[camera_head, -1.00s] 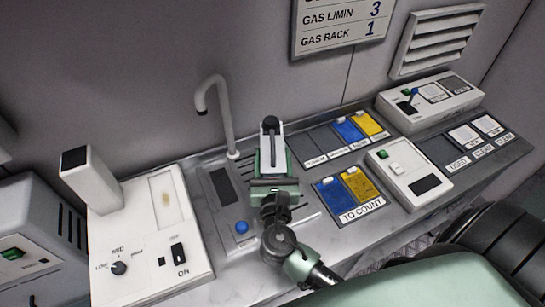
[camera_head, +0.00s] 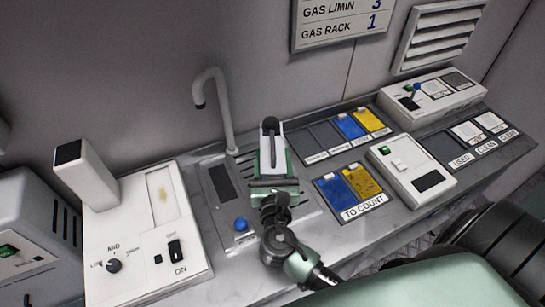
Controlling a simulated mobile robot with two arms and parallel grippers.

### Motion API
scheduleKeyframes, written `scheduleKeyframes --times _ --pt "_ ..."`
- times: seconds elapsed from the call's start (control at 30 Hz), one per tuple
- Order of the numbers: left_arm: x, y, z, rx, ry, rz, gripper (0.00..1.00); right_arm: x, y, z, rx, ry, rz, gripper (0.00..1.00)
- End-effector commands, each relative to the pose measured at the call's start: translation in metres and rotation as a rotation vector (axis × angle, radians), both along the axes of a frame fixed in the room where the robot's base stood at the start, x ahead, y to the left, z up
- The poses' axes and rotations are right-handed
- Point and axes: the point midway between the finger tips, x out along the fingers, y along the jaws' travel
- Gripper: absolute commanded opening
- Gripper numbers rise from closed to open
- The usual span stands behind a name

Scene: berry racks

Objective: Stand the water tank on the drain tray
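A white tank-like piece with a black handle on top (camera_head: 272,140) stands out beyond my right gripper (camera_head: 272,180), whose green and dark parts cover its lower end. It appears to be the water tank. The fingers look closed around it, but the fingertips and the contact are hidden. It is over the grey counter, just right of the bent tap (camera_head: 225,115). A grey plate with a dark panel (camera_head: 220,182) and a blue button (camera_head: 241,224) lies left of the gripper. I cannot tell whether this is the drain tray. My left gripper is out of view.
A white machine with a knob and switch (camera_head: 150,235) stands left. Right are the blue and yellow TO COUNT cards (camera_head: 347,188), a white box (camera_head: 412,170), card slots (camera_head: 335,135) behind, and another white device (camera_head: 430,95). A narrow counter strip in front is bare.

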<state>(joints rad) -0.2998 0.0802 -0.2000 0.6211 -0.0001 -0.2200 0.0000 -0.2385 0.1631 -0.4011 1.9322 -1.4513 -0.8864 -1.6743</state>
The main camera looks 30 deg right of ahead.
Motion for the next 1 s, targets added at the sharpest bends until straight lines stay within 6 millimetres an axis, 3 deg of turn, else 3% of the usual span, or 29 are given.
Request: scheduleKeyframes --times 0.3,0.33,0.4,0.77,1.0 --pt "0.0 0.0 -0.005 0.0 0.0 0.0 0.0 0.0 0.0 -0.004 -0.001 -0.005 0.0 0.0" --pt "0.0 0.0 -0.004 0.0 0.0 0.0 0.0 0.001 0.0 -0.003 0.0 -0.005 0.0 0.63" --pt "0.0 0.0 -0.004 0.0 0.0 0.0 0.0 0.0 0.0 -0.003 0.0 -0.004 0.0 0.8" --pt "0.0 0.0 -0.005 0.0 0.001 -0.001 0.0 -0.003 0.002 -0.008 0.002 0.004 0.001 0.8" --pt "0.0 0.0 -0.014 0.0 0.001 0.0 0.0 -0.035 0.017 -0.009 0.003 0.003 0.001 0.8"
